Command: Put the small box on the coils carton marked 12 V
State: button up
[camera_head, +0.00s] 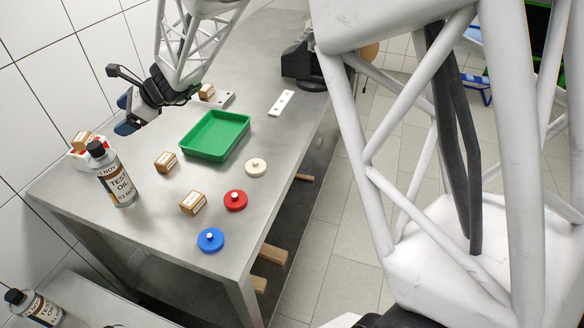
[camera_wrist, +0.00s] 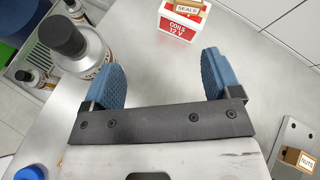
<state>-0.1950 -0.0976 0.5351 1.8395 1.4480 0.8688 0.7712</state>
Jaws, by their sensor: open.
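The white and red coils carton marked 12 V (camera_wrist: 180,28) is at the top of the wrist view, beyond my fingertips. It also shows at the table's left in the head view (camera_head: 76,153), partly behind a bottle. A small brown box labelled SEALS (camera_wrist: 187,6) sits on top of the carton; the wrist view cuts off its upper part. The head view shows this box whole enough to see it on the carton (camera_head: 82,139). My gripper (camera_head: 124,115) is open with blue fingers apart. Nothing is between the fingertips (camera_wrist: 163,64), and they are clear of the box.
A test-oil bottle (camera_head: 115,178) stands right of the carton, close to my gripper's left finger in the wrist view. Brown boxes (camera_head: 166,161) (camera_head: 193,202), a green tray (camera_head: 196,151) and red, blue and cream discs lie farther along. A NUTS box (camera_wrist: 297,159) sits on a plate.

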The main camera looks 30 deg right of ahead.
jog(key=s+d+r+n+h, duration=0.1)
jog(key=s+d+n+h, duration=0.3)
jog(key=s+d, duration=0.5)
jog(key=s+d+r+n+h, duration=0.2)
jog(key=s+d+n, duration=0.6)
jog(key=s, duration=0.9)
jog(key=s+d+r+n+g+h, duration=0.1)
jog(key=s+d+n+h, duration=0.4)
jog(key=s+d, duration=0.5)
jog(key=s+n, duration=0.1)
jog(key=s, duration=0.3)
jog(key=shift+d+r+h, duration=0.4)
